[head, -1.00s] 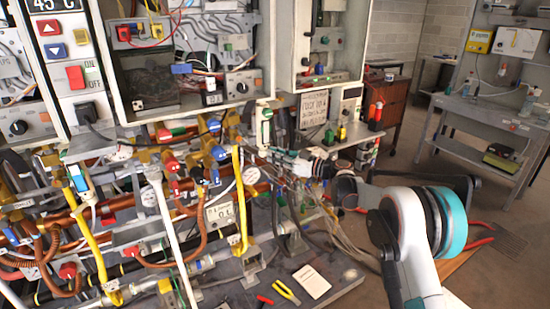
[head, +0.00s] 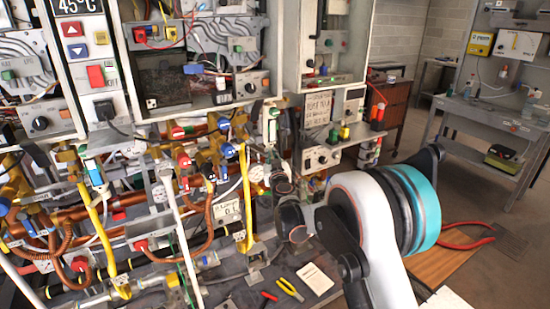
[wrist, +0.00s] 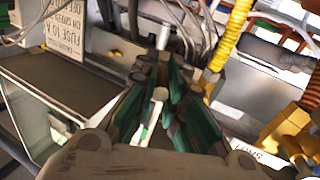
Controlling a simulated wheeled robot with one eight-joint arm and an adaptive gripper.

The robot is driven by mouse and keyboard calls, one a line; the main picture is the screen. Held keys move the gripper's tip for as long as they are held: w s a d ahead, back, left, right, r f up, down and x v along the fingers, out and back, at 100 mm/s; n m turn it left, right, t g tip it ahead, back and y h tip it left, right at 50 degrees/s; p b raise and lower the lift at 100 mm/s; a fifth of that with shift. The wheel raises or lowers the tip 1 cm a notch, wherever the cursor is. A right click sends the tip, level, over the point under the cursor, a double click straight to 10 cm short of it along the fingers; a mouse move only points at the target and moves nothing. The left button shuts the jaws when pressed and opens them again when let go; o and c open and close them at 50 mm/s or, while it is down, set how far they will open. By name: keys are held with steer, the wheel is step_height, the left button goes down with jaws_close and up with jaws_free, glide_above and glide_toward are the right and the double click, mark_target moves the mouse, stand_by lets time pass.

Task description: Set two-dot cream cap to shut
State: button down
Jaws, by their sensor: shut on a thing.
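My gripper (wrist: 163,75) fills the middle of the wrist view, its green-padded fingers close together. A small cream piece (wrist: 160,94) shows between the fingers, and they are shut on it. I cannot make out any dots on it, so I cannot tell for sure that it is the two-dot cap. In the head view my arm comes from the lower right, and the dark wrist end is beside the pipework at centre. The fingertips and the held piece are too small and cluttered to make out there.
A yellow corrugated hose (wrist: 231,35) and brass fitting (wrist: 285,130) lie right of the fingers. A lettered sign (wrist: 67,28) stands left. In the head view, yellow-handled pliers (head: 290,289) and a white card (head: 314,279) lie on the bench. Open floor is at right.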

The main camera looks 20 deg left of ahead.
steer(key=shift+s+a+m+t+h, duration=0.15)
steer(key=shift+a+m+t+h, duration=0.25)
steer(key=shift+m+h, duration=0.5)
steer(key=shift+s+a+m+t+h, duration=0.1)
steer(key=shift+a+m+t+h, duration=0.25)
steer(key=shift+h, duration=0.85)
steer(key=shift+m, duration=0.25)
steer(key=c, duration=1.6)
jaws_free()
steer(key=v, duration=1.2)
steer(key=shift+a, duration=0.1)
